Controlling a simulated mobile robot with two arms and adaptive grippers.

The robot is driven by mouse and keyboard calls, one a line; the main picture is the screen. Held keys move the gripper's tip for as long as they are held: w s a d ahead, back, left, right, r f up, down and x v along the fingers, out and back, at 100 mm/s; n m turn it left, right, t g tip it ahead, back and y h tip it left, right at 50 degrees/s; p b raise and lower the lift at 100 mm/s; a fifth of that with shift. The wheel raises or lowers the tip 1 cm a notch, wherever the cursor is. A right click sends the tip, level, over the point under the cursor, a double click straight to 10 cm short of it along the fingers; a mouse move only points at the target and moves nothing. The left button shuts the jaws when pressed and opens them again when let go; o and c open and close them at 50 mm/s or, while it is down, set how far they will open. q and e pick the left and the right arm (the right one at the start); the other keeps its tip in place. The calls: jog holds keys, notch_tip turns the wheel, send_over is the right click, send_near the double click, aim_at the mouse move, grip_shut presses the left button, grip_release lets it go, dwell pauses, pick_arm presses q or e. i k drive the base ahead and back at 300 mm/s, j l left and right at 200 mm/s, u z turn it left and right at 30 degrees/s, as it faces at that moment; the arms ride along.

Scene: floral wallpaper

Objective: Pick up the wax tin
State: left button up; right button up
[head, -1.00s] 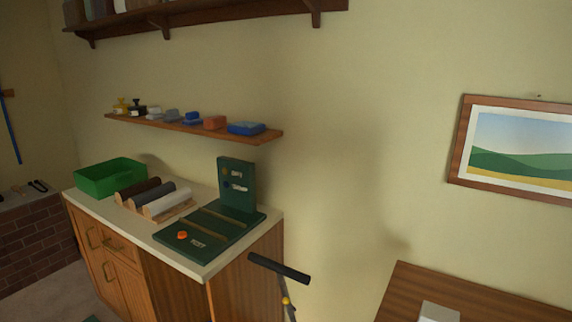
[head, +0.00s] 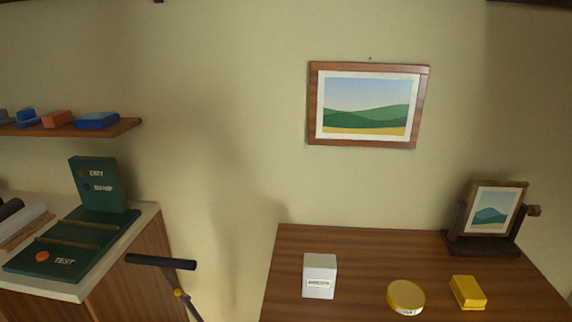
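A round yellow tin (head: 405,296), which looks like the wax tin, sits on the brown wooden table (head: 375,257) at the lower right of the head view. It has a pale label on its front side, with lettering too small to read surely. A yellow box-shaped block (head: 468,292) lies just right of it, apart from it. A white box (head: 320,275) with a small label stands to its left. Neither of my grippers shows in the head view.
A framed picture in a stand (head: 491,212) stands at the table's back right. A landscape picture (head: 367,104) hangs above. A black-handled pole (head: 160,262) stands between the table and the left counter, which holds a green board (head: 75,240). The table's back middle is clear.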

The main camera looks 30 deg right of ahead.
aim_at(405, 297)
jog(key=z, duration=0.4)
jog(key=k+z, duration=0.15)
jog(key=z, duration=0.25)
jog(key=l+z, duration=0.1)
jog(key=z, duration=0.25)
jog(key=k+z, duration=0.1)
jog(key=z, duration=0.3)
